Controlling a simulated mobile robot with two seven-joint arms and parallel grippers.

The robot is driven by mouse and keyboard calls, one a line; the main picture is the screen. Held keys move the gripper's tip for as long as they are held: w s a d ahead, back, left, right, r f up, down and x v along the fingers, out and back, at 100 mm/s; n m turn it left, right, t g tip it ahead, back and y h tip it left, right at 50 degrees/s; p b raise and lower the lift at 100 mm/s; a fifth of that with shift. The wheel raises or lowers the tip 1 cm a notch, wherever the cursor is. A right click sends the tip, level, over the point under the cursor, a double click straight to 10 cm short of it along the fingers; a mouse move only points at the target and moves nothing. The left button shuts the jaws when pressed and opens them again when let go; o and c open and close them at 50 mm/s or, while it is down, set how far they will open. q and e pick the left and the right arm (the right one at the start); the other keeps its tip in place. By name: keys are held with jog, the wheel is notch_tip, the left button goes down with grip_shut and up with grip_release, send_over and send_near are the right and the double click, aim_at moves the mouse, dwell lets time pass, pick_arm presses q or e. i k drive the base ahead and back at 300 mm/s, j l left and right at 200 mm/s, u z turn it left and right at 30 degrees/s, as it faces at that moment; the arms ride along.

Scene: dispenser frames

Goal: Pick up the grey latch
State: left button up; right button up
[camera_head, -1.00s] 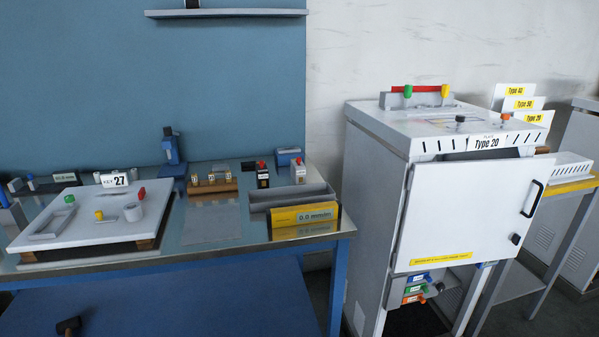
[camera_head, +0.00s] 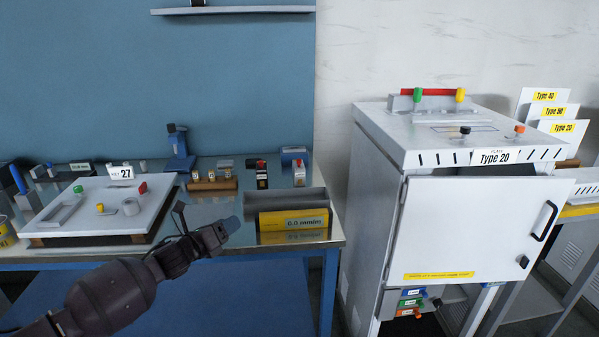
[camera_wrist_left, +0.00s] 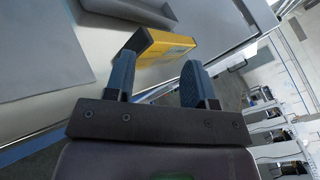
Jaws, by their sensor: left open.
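I cannot tell for sure which piece is the grey latch. A flat grey frame-like piece (camera_head: 62,213) lies at the left of the white board on the bench, and a short grey cylinder (camera_head: 131,207) stands near the board's middle. My left gripper (camera_head: 230,225) is over the bench's front edge, right of the board and just left of the yellow-fronted block (camera_head: 293,220). In the left wrist view its blue fingers (camera_wrist_left: 159,72) are apart with nothing between them, and the yellow block (camera_wrist_left: 170,46) shows beyond. My right gripper is not in view.
The white board (camera_head: 95,222) also carries a green knob, a yellow knob, a red block and a "27" sign. A grey tray (camera_head: 285,199) lies behind the yellow block. The white cabinet (camera_head: 460,230) stands right of the bench, its front panel facing me.

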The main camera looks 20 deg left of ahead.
aim_at(298, 173)
jog(key=i, duration=0.95)
